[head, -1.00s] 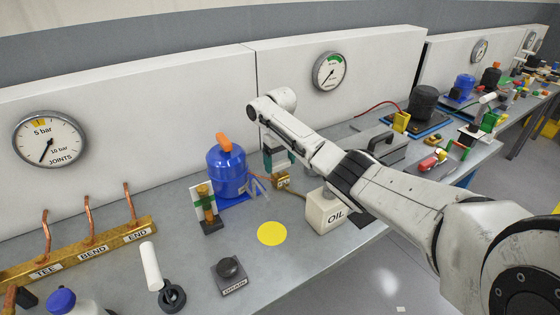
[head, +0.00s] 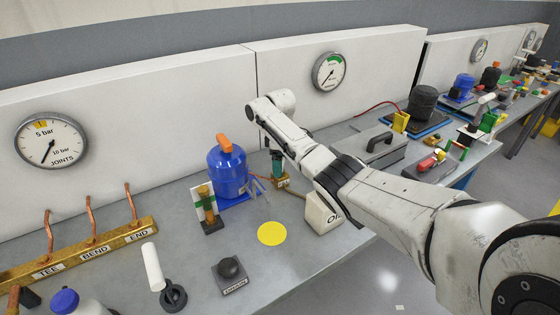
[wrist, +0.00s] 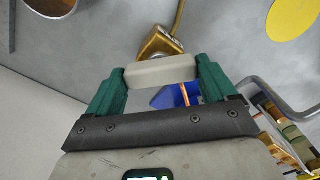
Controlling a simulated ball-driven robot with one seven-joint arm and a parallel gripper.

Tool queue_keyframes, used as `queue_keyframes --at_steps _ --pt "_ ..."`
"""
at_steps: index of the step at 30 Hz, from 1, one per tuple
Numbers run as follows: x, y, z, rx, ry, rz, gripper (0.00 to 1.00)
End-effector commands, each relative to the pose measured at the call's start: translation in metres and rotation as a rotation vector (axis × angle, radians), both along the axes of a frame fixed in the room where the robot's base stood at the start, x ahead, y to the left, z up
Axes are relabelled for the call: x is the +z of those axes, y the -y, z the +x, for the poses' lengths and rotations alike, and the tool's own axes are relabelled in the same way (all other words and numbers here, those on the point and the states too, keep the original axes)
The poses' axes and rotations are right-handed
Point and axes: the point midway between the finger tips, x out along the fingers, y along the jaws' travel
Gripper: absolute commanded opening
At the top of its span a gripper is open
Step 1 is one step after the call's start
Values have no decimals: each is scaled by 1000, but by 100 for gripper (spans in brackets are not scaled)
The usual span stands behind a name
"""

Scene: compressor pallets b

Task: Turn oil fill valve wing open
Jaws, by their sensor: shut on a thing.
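The cream-coloured wing (wrist: 160,72) of the oil fill valve lies crosswise between the two green fingers of my gripper (wrist: 158,80) in the wrist view. My gripper is shut on it, with a finger at each end. The brass valve body (wrist: 158,44) shows just beyond the wing. In the head view, my gripper (head: 278,164) points down at the brass valve (head: 281,184), right of the blue compressor (head: 228,173) with its orange top. The wing itself is hidden there by my gripper.
A cream oil container (head: 320,214) stands right of the valve, partly behind my arm. A yellow disc (head: 272,234) lies in front. A small post with a green and white card (head: 206,208) stands left. A pressure gauge (head: 329,72) hangs on the white panel behind.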

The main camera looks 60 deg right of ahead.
Motion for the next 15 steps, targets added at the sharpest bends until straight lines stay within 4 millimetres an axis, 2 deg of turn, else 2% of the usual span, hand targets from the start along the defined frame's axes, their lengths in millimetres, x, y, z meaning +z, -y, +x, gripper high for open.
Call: queue_keyframes --at_steps 15 --pt "0 0 1 474 3 0 55"
